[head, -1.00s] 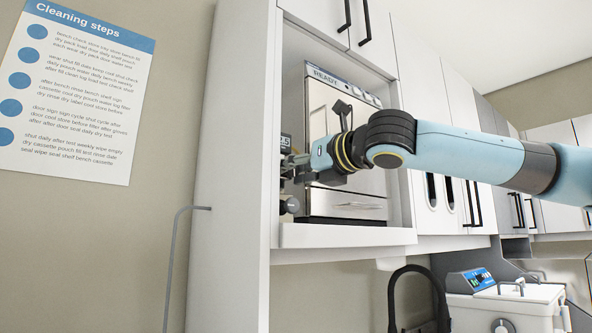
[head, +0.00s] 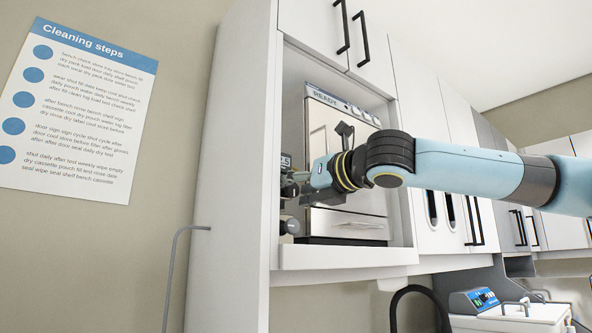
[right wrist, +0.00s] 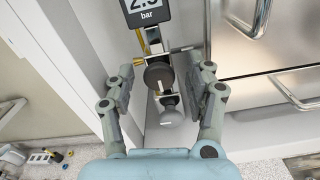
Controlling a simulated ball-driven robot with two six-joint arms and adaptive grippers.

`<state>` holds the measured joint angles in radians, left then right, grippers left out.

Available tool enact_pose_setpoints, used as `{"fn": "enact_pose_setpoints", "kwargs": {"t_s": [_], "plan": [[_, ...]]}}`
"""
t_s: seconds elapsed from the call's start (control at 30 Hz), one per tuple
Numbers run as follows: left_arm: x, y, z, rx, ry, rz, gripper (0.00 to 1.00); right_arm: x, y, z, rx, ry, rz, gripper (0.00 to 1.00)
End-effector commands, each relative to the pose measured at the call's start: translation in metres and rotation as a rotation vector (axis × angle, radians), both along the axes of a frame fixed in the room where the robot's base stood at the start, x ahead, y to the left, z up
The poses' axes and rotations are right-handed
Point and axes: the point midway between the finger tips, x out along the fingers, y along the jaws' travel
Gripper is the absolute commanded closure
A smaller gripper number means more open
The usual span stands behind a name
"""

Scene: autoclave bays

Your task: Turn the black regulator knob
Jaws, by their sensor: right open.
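The black regulator knob (right wrist: 159,77) shows in the right wrist view, below a gauge (right wrist: 150,12) reading in bar. It has a pale mark across its face. A second, grey knob (right wrist: 172,115) sits just below it. My right gripper (right wrist: 162,70) is open, one finger on each side of the black knob, with visible gaps. In the head view my right gripper (head: 298,184) reaches in from the right at the left side of the steel autoclave (head: 328,130). It partly covers the fittings there; a knob (head: 290,226) shows below it. My left gripper is not in view.
The autoclave stands in a white cabinet bay (head: 283,120) whose left wall is close to the regulator. A steel door handle (right wrist: 262,18) is right of my gripper in the wrist view. A bent grey rod (head: 176,262) stands outside the bay.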

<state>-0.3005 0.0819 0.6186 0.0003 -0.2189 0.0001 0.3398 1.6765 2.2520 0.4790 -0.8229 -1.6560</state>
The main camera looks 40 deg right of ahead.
Motion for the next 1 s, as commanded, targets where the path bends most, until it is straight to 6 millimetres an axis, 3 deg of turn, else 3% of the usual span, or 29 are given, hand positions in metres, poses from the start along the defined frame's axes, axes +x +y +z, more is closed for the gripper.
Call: {"fn": "enact_pose_setpoints", "kwargs": {"t_s": [0.27, 0.7, 1.0], "plan": [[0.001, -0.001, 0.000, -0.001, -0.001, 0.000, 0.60, 0.000, 0.000, 0.022, -0.011, 0.003, -0.002, 0.46], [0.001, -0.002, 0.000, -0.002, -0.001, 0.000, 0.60, 0.000, 0.000, 0.089, -0.005, 0.000, -0.001, 0.46], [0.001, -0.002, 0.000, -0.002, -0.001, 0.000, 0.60, 0.000, 0.001, 0.097, 0.000, 0.001, 0.002, 0.46]]}}
